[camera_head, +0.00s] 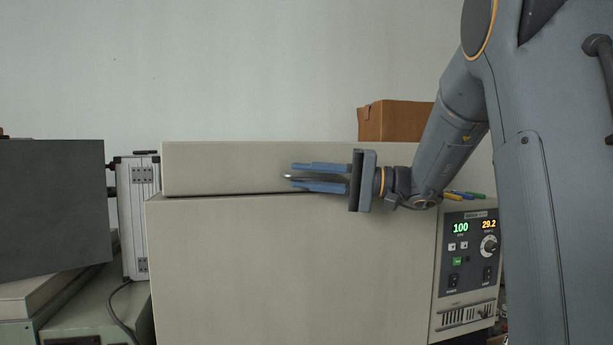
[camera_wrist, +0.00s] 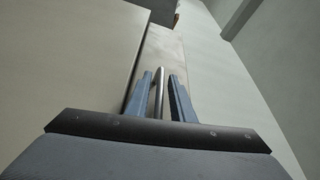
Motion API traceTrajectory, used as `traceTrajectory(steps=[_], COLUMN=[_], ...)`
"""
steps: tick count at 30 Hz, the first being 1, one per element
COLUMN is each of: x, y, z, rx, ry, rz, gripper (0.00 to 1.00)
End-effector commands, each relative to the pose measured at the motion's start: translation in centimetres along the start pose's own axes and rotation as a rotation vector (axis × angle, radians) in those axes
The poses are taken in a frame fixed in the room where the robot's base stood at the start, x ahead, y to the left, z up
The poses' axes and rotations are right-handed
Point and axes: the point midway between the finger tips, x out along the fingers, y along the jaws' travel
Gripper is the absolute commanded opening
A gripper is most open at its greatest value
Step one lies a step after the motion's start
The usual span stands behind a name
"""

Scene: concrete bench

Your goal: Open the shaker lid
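The shaker is a large beige box (camera_head: 290,270) with a flat beige lid (camera_head: 225,168) resting along its top, which looks shut. A thin dark seam shows between lid and body. A metal bar handle (camera_wrist: 159,92) on the lid's front shows in the wrist view, and its end shows in the head view (camera_head: 288,177). My gripper (camera_head: 308,176) reaches in from the right at the lid's lower front edge. Its two blue fingers (camera_wrist: 165,90) are apart, one on each side of the handle, with gaps visible. Much of the handle's length is hidden by the fingers.
The control panel (camera_head: 468,250) with lit displays is on the shaker's right front. A cardboard box (camera_head: 398,120) stands behind or on the lid at the right. Pens (camera_head: 465,195) lie above the panel. A silver case (camera_head: 140,215) and dark grey equipment (camera_head: 50,205) stand at left.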

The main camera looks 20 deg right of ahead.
Motion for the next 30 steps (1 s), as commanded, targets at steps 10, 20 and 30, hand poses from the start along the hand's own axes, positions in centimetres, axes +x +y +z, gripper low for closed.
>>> traceTrajectory(steps=[10, 20, 30], x=[-0.02, -0.02, -0.02], y=[0.00, 0.01, 0.01], z=[0.01, 0.01, 0.02], rx=[0.000, 0.001, 0.001], ry=[0.000, 0.000, -0.001], rz=[0.000, 0.000, -0.001], gripper=[0.00, 0.00, 0.00])
